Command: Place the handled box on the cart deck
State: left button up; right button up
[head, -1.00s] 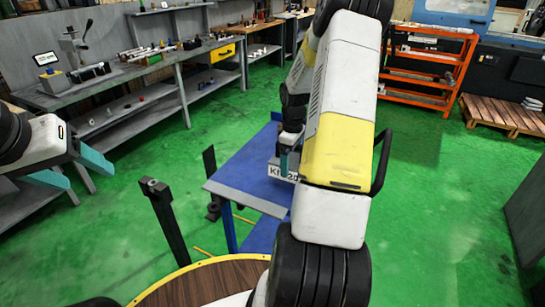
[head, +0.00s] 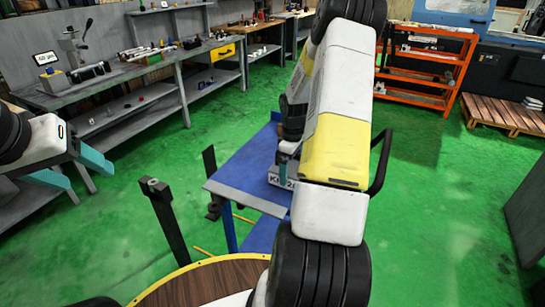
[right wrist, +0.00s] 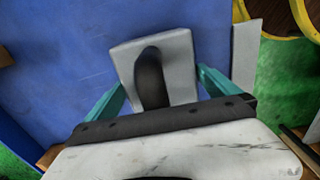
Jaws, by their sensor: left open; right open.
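The handled box (head: 279,182), grey with a dark label strip, appears to rest on the blue cart deck (head: 238,176), near its right part. In the right wrist view the box (right wrist: 178,48) lies on the blue deck (right wrist: 60,50), its dark handle (right wrist: 150,78) pointing at the camera. My right gripper (head: 285,168) is over the box. In the right wrist view its teal fingers (right wrist: 162,84) are apart on either side of the handle. My forearm hides part of the box in the head view. My left gripper (head: 92,186) is open and empty at the left.
A dark post (head: 165,218) stands left of the cart. A round wooden top with a yellow rim (head: 205,283) is at the bottom. A grey workbench (head: 130,75) runs along the left, an orange rack (head: 425,70) stands at the back right.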

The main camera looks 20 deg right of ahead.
notch_tip(320, 180, up, 12)
jog(key=shift+f, duration=0.25)
jog(key=s+a+r+m+t, duration=0.2)
jog(key=s+a+r, duration=0.1)
jog(key=a+r, duration=0.55)
jog(key=s+a+r+m+t, duration=0.1)
jog(key=s+a+r, duration=0.2)
jog(key=s, duration=0.3)
jog(key=s+a+r+m+t+y, duration=0.1)
jog(key=s+a+r+m, duration=0.1)
jog(key=s+a+r, duration=0.2)
jog(key=s+a+r+m+t+y, duration=0.1)
jog(key=s+a+r, duration=0.3)
jog(key=s, duration=0.5)
jog(key=shift+a+m+t, duration=0.6)
jog(key=shift+a+m, duration=0.1)
jog(key=shift+a, duration=0.45)
